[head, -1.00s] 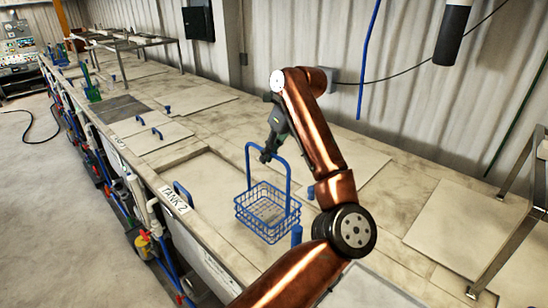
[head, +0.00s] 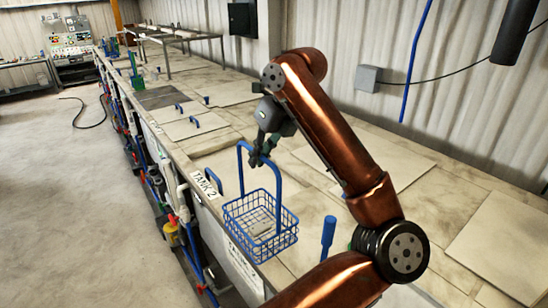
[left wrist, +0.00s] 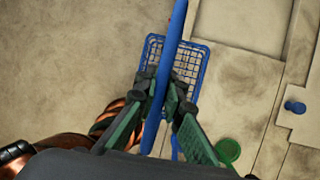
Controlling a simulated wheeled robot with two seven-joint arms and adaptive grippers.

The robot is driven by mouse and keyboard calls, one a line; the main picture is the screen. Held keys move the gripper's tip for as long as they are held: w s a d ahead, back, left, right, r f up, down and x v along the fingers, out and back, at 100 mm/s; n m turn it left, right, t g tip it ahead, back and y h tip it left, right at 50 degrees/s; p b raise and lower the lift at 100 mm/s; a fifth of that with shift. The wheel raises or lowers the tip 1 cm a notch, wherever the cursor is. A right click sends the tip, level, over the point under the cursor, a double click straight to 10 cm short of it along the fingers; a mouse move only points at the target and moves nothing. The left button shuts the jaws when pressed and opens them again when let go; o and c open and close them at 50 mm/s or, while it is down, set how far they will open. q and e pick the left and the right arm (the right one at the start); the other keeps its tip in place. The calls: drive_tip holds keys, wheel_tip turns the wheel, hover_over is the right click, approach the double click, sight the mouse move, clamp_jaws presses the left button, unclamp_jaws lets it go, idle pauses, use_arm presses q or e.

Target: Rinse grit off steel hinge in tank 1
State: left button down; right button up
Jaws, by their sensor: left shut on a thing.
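My left gripper (head: 257,158) is shut on the tall blue handle of a wire basket (head: 284,240). The basket hangs upright below it, by the bench's front edge near the "TANK 2" label (head: 205,185). In the left wrist view, the green fingers (left wrist: 158,108) close around the handle, with the basket (left wrist: 150,50) beneath. Something pale shows through the basket's wires, but I cannot tell whether it is a steel hinge. No label for tank 1 is readable. My right gripper is not in view.
The long bench (head: 400,240) has flat lids, some with blue handles. A blue upright post (head: 328,235) stands right of the basket. Pipes and valves (head: 172,228) line the bench front. A metal rack (head: 180,38) stands farther back. The floor (head: 90,200) at left is open.

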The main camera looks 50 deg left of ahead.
use_arm(q)
drive_tip(key=s+a+b, duration=0.1)
drive_tip(key=s+b, duration=0.1)
drive_tip(key=s, duration=1.3)
drive_tip(key=shift+s+a+b, duration=0.2)
drive_tip(key=shift+s+b, duration=0.05)
drive_tip(key=shift+b, duration=0.15)
drive_tip(key=shift+w, duration=0.1)
